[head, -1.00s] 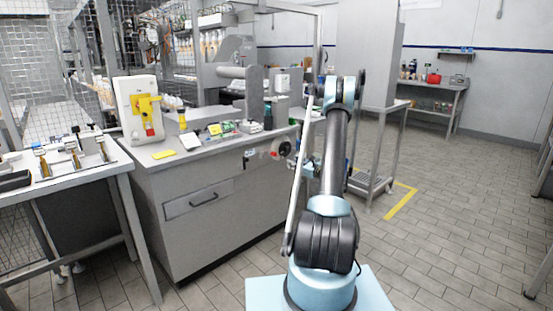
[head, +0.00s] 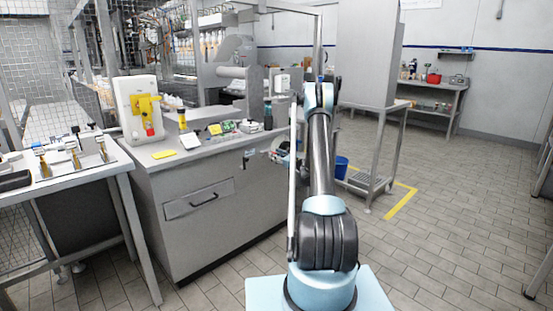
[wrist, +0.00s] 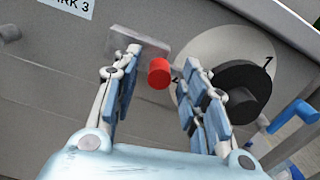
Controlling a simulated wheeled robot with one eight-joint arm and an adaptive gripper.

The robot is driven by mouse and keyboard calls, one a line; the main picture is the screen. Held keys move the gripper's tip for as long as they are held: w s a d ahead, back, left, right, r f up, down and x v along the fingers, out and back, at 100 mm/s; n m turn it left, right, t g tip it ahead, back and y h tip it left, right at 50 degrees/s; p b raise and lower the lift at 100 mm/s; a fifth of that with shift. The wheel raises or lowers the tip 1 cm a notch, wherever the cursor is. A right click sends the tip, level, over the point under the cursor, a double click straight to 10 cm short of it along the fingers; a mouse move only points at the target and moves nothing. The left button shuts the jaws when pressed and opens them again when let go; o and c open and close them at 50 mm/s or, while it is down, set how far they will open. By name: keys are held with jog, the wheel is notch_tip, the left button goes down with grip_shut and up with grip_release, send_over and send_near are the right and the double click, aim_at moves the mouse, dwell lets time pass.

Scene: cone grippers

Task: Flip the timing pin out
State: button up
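In the wrist view a red cylindrical knob (wrist: 159,73) stands out beside a grey metal plate (wrist: 138,46) on the machine's front panel. It looks like the end of the timing pin, but I cannot see the shaft. My gripper (wrist: 162,58) is open, with its fingertips on either side of the red knob. No clear grip on it shows. Right of the right finger is a black dial (wrist: 242,92) on a pale disc (wrist: 222,50) marked 1 and 2. The right finger overlaps the disc in view; I cannot tell whether it touches.
A partly cut-off label (wrist: 70,6) is at the wrist view's upper left, and a blue handle (wrist: 292,116) at its right. In the head view the grey cabinet (head: 225,225) carries a yellow-fronted device (head: 140,108). A blue bucket (head: 341,167) stands behind my arm. Floor is clear at right.

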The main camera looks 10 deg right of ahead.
jog(key=shift+w, duration=0.1)
jog(key=shift+c, duration=0.6)
grip_shut()
jog(key=shift+s+a, duration=0.4)
jog(key=shift+a, duration=0.2)
jog(key=shift+s+a, duration=0.35)
jog(key=shift+a, duration=0.2)
jog(key=shift+o, duration=0.6)
grip_release()
jog(key=v, duration=1.2)
